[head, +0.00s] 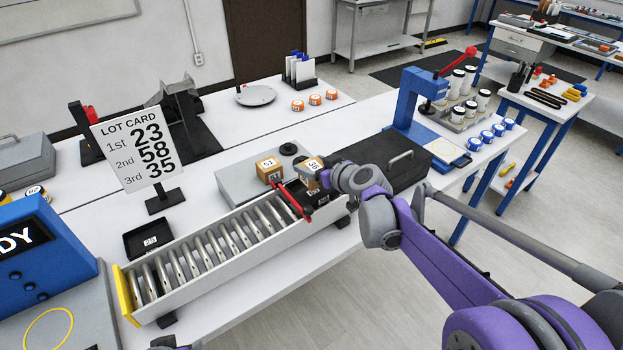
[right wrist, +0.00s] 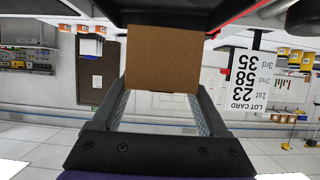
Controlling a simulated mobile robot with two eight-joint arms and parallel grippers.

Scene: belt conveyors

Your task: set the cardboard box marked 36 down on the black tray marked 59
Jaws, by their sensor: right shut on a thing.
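The cardboard box marked 36 (head: 313,164) is held in my right gripper (head: 325,178) at the right end of the roller conveyor. In the right wrist view the box (right wrist: 163,58) sits between the two fingertips, its plain brown face toward the camera. A black tray (head: 320,198) lies just below the box on the conveyor; its label is too small to read surely. Its dark surface (right wrist: 185,16) appears close to the box's edge in the right wrist view; I cannot tell whether they touch. My left gripper is not clearly seen.
A red bar (head: 293,200) crosses the conveyor beside the tray. Another cardboard box (head: 269,169) stands on the grey platform behind. A second black tray (head: 148,239) lies on the table left of the conveyor, near the lot card (head: 137,148). A blue press (head: 412,100) stands further right.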

